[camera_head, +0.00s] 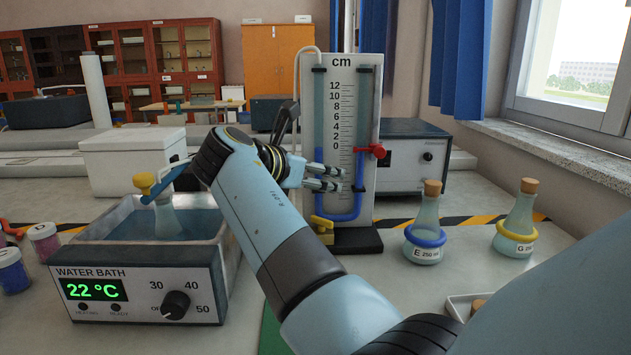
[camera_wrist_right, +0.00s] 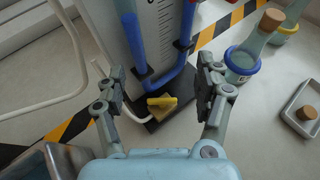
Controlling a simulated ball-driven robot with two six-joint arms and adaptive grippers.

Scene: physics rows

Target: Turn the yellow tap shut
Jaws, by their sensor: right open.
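The yellow tap (camera_head: 321,223) sits low on the front of the white cm-scale board (camera_head: 345,75), at the bottom left of the blue-filled U-tube (camera_head: 343,216). My right gripper (camera_head: 336,178) is open and empty, in front of the board and above the tap in the head view. In the right wrist view the yellow tap's handle (camera_wrist_right: 162,102) shows between the two spread fingers (camera_wrist_right: 161,82), apart from both. Its handle lies roughly crosswise there. My left gripper is not in view.
A red tap (camera_head: 373,151) sticks out at the board's right side. A water bath (camera_head: 140,290) holding a flask stands left of my arm. Stoppered flasks E (camera_head: 426,225) and G (camera_head: 518,220) stand to the right. A grey box (camera_head: 412,155) is behind.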

